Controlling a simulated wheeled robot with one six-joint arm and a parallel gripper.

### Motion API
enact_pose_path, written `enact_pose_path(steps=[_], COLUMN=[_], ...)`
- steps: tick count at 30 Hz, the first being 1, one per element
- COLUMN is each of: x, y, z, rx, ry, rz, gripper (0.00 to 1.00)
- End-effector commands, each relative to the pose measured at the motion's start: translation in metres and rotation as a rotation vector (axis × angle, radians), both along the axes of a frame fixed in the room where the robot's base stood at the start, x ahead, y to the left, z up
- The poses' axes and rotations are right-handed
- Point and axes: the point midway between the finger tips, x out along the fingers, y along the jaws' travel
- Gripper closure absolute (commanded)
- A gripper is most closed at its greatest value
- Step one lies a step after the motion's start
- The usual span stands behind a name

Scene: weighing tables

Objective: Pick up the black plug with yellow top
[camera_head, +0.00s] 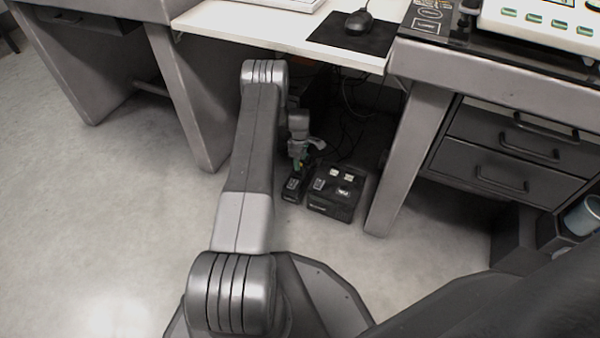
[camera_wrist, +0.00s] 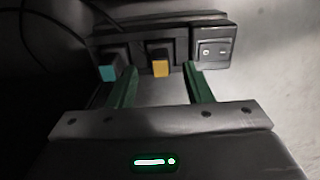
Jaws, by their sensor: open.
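The black plug with yellow top (camera_wrist: 160,68) sits in a dark power strip (camera_wrist: 143,44) in the wrist view, its yellow face toward me. My gripper (camera_wrist: 160,66) is open, with one green finger to the left of this plug and the other to the right. No contact between the fingers and the plug is clear. A second black plug with a teal top (camera_wrist: 107,73) stands just left of the left finger. In the head view my gripper (camera_head: 298,158) is low under the table; the plugs cannot be told apart there.
A grey switch (camera_wrist: 213,52) is at the strip's right end. In the head view a black box (camera_head: 343,210) stands on the floor beside my gripper. The white tabletop (camera_head: 225,22) is overhead, with a table leg (camera_head: 405,160) to the right. Dark cables (camera_wrist: 40,40) hang at the left.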

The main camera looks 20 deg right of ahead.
Motion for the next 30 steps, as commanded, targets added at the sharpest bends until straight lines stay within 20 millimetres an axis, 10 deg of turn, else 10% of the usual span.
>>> enact_pose_path(steps=[11, 18, 30], x=[0.0, 0.0, 0.001], y=[0.0, 0.0, 0.0], z=[-0.022, -0.021, -0.004], rx=[0.0, 0.0, -0.001], ry=[0.0, 0.0, -0.001], rz=[0.0, 0.0, 0.0], gripper=[0.55, 1.0, 1.0])
